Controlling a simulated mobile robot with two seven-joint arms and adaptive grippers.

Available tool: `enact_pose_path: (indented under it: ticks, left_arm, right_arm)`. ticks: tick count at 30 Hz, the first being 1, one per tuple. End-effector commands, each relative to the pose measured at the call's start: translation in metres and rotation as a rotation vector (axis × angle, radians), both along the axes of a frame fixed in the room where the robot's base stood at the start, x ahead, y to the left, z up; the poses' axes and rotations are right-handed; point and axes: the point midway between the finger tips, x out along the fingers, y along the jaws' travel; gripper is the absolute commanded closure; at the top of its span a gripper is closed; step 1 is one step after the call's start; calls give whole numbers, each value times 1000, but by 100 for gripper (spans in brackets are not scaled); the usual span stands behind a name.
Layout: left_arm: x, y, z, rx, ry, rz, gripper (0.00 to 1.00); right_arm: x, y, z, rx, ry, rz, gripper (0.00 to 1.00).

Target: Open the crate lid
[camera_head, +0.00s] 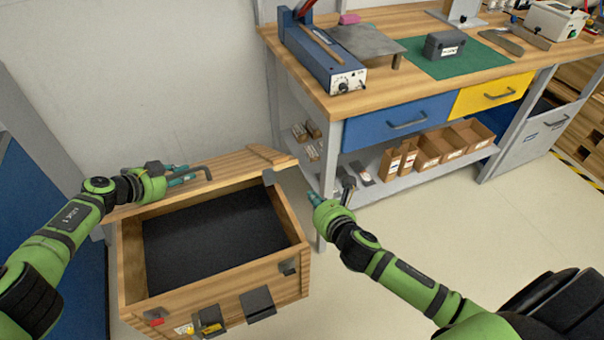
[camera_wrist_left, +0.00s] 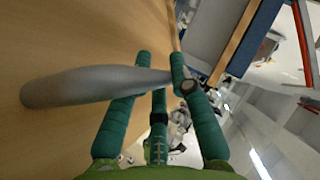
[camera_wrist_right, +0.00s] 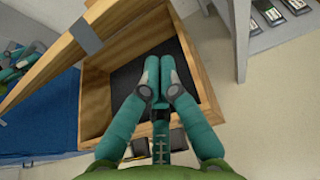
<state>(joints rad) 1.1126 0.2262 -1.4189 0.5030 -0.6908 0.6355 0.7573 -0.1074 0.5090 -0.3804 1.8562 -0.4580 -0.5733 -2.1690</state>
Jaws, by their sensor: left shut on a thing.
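The wooden crate (camera_head: 283,215) stands open on the floor, its dark inside bare. Its wooden lid (camera_head: 235,165) is raised at the far side, seen nearly edge-on. My left gripper (camera_head: 182,175) is at the lid and shut on its grey bar handle (camera_head: 208,173). In the left wrist view the handle (camera_wrist_left: 80,86) passes between the teal fingers, close to the lid's board (camera_wrist_left: 90,40). My right gripper (camera_head: 314,199) is empty beside the crate's right edge; its fingertips (camera_wrist_right: 159,62) are together in the right wrist view.
Dark latches (camera_head: 257,303) are on the crate's front. A workbench (camera_head: 385,102) with a blue drawer (camera_head: 400,120) stands behind and right. Its lower shelf holds several cardboard boxes (camera_head: 428,153). A blue panel (camera_head: 60,240) is on the left. The floor right of the crate is clear.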

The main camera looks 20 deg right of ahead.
Motion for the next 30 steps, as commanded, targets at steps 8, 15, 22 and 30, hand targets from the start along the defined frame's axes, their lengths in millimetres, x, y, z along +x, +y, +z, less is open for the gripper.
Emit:
enact_pose_path:
  ticks: [8, 15, 22, 30]
  left_arm:
    - [1, 0, 2, -5, 0, 5, 100]
    - [1, 0, 1, -5, 0, 5, 100]
    - [1, 0, 1, -5, 0, 5, 100]
    - [1, 0, 1, -5, 0, 5, 100]
  right_arm:
    - [52, 0, -20, 3, 0, -2, 100]
    - [74, 0, 1, 2, -1, -1, 100]
    - [80, 0, 10, 3, 1, 0, 100]
    - [80, 0, 10, 2, 1, 0, 100]
